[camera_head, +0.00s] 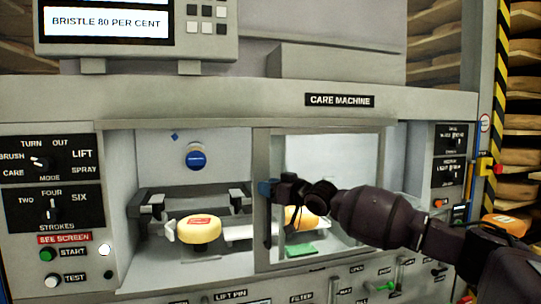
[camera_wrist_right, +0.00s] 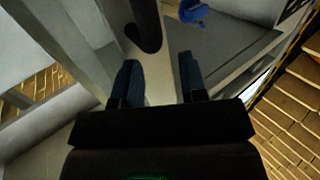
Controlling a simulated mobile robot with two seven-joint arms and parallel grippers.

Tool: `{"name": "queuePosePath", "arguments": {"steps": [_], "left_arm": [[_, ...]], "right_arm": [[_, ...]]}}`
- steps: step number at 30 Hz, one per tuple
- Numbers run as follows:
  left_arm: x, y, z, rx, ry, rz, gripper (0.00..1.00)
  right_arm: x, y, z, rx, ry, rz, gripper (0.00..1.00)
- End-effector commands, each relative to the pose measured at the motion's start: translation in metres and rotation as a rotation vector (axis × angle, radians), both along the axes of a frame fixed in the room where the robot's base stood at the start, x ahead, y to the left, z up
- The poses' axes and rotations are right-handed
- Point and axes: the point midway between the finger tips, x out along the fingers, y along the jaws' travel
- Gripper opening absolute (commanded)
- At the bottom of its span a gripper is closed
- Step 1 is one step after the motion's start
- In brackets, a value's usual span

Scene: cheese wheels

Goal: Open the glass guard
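The glass guard (camera_head: 330,150) is a clear pane in a grey frame on the front of the care machine. It stands over the right part of the work opening, and the left part is uncovered. My right gripper (camera_head: 268,188) is at the guard's left frame post. In the right wrist view its two blue fingers (camera_wrist_right: 160,75) stand apart with a gap between them. A dark bar, seemingly the guard's handle (camera_wrist_right: 147,25), ends near the fingertips, with no clear contact. My right arm hides part of the pane. My left gripper is not in view.
A yellow cheese wheel (camera_head: 199,229) sits in the uncovered part, and another (camera_head: 300,218) shows behind the pane. Control panels (camera_head: 52,195) flank the opening. A screen unit (camera_head: 135,28) stands above. Cheese shelves (camera_head: 520,125) are at right.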

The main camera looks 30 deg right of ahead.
Motion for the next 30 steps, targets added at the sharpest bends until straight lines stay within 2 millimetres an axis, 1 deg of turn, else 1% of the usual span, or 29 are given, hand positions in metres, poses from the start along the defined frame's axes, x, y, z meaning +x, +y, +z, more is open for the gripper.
{"name": "queuePosePath", "arguments": {"steps": [1, 9, 12, 15, 21, 30], "left_arm": [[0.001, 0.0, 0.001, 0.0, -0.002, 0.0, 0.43], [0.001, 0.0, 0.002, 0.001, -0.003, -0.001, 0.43], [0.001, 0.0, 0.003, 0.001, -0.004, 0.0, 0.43], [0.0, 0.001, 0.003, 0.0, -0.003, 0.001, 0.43], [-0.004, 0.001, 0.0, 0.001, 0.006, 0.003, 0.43], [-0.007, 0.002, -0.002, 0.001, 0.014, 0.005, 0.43]], "right_arm": [[0.0, 0.0, 0.012, -0.002, -0.003, 0.0, 0.39], [0.0, 0.0, 0.063, -0.003, 0.001, -0.002, 0.39], [0.0, -0.001, 0.077, -0.001, 0.002, -0.002, 0.39], [0.0, -0.001, 0.088, 0.0, 0.004, -0.003, 0.39], [0.0, -0.001, 0.095, -0.001, 0.007, -0.002, 0.39], [0.0, -0.001, 0.096, -0.001, 0.007, -0.002, 0.39]]}}
